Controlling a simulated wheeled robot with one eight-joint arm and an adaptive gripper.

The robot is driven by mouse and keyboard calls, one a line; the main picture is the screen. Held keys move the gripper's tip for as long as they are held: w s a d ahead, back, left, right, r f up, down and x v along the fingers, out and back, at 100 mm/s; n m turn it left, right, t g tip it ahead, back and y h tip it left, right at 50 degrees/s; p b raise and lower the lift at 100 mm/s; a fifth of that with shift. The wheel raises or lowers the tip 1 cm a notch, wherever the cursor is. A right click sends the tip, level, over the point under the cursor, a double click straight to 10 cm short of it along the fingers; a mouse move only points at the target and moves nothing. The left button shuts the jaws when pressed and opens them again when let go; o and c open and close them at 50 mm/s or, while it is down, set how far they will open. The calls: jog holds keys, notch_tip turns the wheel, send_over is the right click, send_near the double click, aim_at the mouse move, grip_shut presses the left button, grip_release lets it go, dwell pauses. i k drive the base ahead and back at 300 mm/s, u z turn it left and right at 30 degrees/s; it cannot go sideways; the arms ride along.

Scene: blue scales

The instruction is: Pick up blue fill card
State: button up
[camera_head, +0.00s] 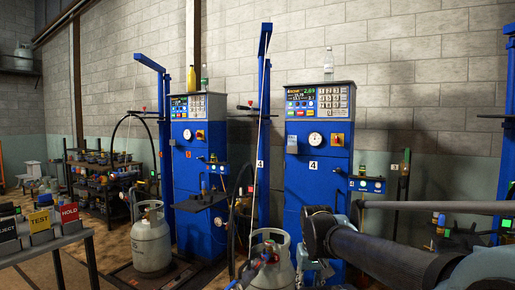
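I cannot pick out the blue fill card for certain. Small blue items show on the dark shelf (208,200) of the left blue scale (192,150) and on the side shelf (368,184) of the right blue scale (315,190), but they are too small to tell apart. My dark arm enters from the lower right and reaches left in front of the right scale. No fingers of my gripper can be made out. My arm hides the lower part of the right scale.
A grey gas cylinder (150,245) stands by the left scale, and another (283,275) stands front centre. A rack at left holds TEST (39,220) and HOLD (69,213) cards. Blue posts and hanging hoses stand beside the scales. Shelves with small parts (100,178) stand behind.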

aim_at(292, 139)
jog(key=u, duration=0.15)
jog(key=i, duration=1.25)
jog(key=z, duration=0.4)
